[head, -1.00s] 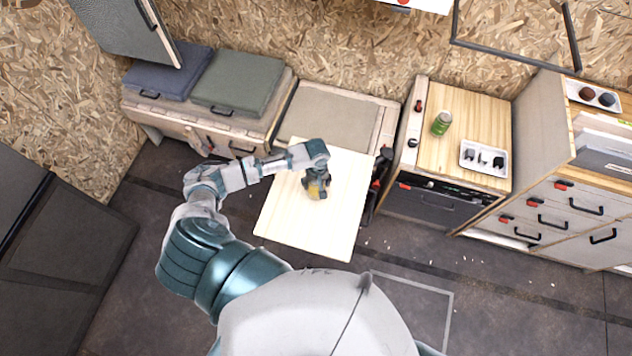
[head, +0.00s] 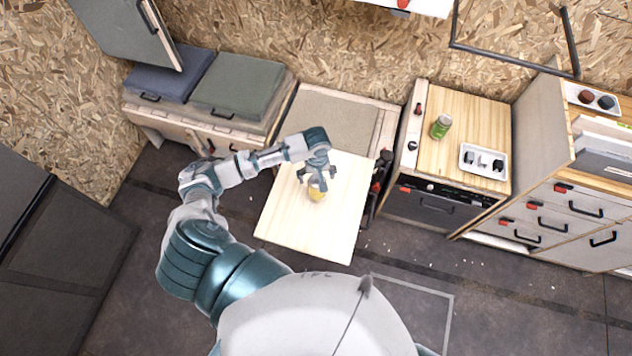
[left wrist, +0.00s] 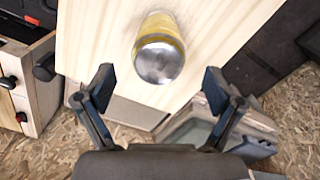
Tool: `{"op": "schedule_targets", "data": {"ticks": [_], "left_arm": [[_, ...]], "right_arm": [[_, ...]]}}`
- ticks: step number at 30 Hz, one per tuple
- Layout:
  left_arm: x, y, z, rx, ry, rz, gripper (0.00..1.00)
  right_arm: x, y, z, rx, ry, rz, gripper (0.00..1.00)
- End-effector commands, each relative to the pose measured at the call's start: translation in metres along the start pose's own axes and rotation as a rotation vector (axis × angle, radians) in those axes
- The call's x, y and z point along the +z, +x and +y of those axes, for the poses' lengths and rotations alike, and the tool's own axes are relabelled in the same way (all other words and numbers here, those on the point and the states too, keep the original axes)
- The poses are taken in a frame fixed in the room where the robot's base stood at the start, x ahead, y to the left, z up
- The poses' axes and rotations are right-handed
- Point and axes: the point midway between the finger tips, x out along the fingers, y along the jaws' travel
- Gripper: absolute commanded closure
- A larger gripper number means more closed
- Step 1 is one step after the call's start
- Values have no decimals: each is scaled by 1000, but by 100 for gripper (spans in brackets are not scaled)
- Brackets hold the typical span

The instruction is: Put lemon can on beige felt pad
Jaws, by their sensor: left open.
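The lemon can (head: 316,194) is yellow and stands on the pale wooden table top. In the left wrist view the can (left wrist: 158,55) shows its shiny metal end, beyond the fingertips. My left gripper (head: 319,178) is open just above and behind the can, its fingers spread apart. In the left wrist view the gripper (left wrist: 158,82) has nothing between its fingers. A flat grey-beige panel (head: 335,117), which looks like the beige felt pad, lies on the bench behind the table top. My right gripper is not in view.
The pale table top (head: 305,232) is otherwise bare. A counter to the right holds a green can (head: 441,126) and a white tray (head: 468,166) with small dark items. Dark and green cushions (head: 238,82) lie on the bench at left.

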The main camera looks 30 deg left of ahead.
Motion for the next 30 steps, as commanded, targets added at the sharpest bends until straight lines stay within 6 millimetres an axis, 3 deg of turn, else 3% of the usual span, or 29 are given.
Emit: {"op": "schedule_targets", "data": {"ticks": [3,9,30], "left_arm": [[-1,-24,0,2,-1,2,8],[-1,-45,-1,0,0,-1,8],[0,-48,-1,0,0,-1,8]], "right_arm": [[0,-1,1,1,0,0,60],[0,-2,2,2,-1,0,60],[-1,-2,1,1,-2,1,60]]}}
